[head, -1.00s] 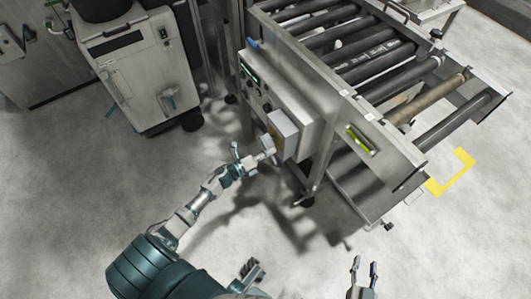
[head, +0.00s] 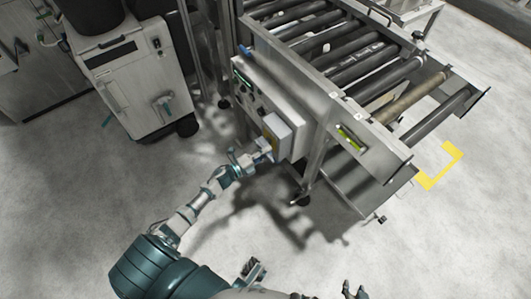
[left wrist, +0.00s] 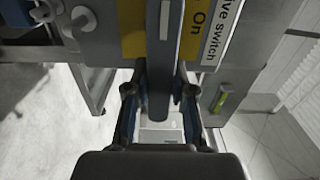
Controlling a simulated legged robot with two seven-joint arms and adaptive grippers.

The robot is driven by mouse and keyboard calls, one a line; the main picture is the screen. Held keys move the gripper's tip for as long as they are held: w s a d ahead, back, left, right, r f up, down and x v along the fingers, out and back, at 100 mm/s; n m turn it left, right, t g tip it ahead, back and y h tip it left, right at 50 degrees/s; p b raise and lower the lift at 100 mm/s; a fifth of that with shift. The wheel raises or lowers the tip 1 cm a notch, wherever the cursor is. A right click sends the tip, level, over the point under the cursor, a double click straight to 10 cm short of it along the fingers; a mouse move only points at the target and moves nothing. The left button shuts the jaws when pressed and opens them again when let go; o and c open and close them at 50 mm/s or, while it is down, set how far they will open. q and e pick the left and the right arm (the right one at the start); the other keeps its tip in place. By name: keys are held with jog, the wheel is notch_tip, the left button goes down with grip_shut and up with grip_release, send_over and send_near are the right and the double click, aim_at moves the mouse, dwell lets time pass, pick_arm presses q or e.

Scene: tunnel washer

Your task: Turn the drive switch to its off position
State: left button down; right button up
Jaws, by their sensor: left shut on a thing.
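The drive switch sits on a grey box with a yellow plate (head: 277,129) on the side of the roller conveyor. In the left wrist view the yellow plate (left wrist: 133,28) shows "On" and a label reading "…ve switch" (left wrist: 222,30). The switch's dark grey handle (left wrist: 164,45) stands upright in that picture, between my fingers. My left gripper (head: 264,152) is at the box, shut on the handle; it also shows in the left wrist view (left wrist: 161,85). The "Off" marking is not visible. My right gripper (head: 354,291) is open and empty at the bottom edge, partly cut off.
A grey wheeled cabinet (head: 130,85) stands at upper left. A green-yellow window (head: 351,138) is on the conveyor side. The floor around my arm is clear.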

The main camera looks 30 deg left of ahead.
pick_arm(q)
jog(key=shift+w+a+r, duration=0.2)
jog(key=shift+a+r, duration=0.1)
jog(key=shift+a, duration=0.05)
jog(key=c, duration=1)
grip_release()
jog(key=shift+f, duration=0.1)
jog(key=shift+o, duration=0.2)
jog(key=shift+w+f, duration=0.1)
jog(key=shift+f, duration=0.1)
jog(key=v, duration=1.2)
jog(key=shift+f, duration=0.15)
